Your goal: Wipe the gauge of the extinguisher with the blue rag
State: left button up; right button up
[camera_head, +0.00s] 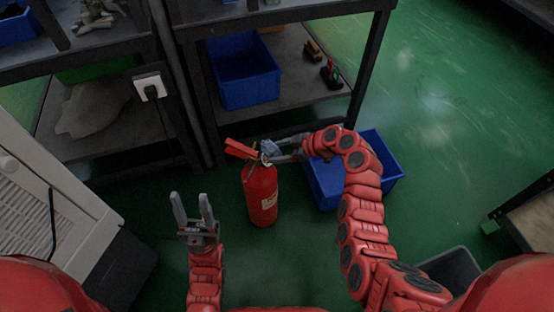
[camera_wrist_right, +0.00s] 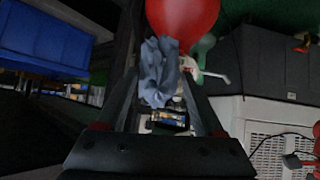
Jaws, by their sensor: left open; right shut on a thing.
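The red fire extinguisher (camera_head: 261,193) stands upright on the green floor in front of the shelf. In the right wrist view its red body (camera_wrist_right: 183,17) is at the top. My right gripper (camera_head: 272,151) is at the extinguisher's top and is shut on the blue rag (camera_head: 269,147), a crumpled grey-blue cloth. The rag (camera_wrist_right: 160,70) shows between the fingers in the right wrist view, against or very near the valve. The gauge is not visible; the rag and gripper cover that area. My left gripper (camera_head: 196,212) is open and empty, left of the extinguisher and apart from it.
A blue crate (camera_head: 388,160) stands on the floor right of the extinguisher, partly behind my right arm. A metal shelf (camera_head: 300,85) with a blue bin (camera_head: 243,72) is behind. A white cabinet (camera_head: 45,190) stands at the left. Floor is open at the right.

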jog(key=shift+w+d+f, duration=0.1)
jog(key=shift+w+d, duration=0.05)
jog(key=shift+w, duration=0.25)
jog(key=shift+b, duration=0.65)
jog(key=s+a, duration=0.2)
jog(key=s, duration=0.4)
jog(key=shift+a, duration=0.25)
jog(key=shift+s, duration=0.1)
jog(key=v, duration=0.6)
jog(key=shift+d, duration=0.15)
jog(key=shift+v, duration=1.5)
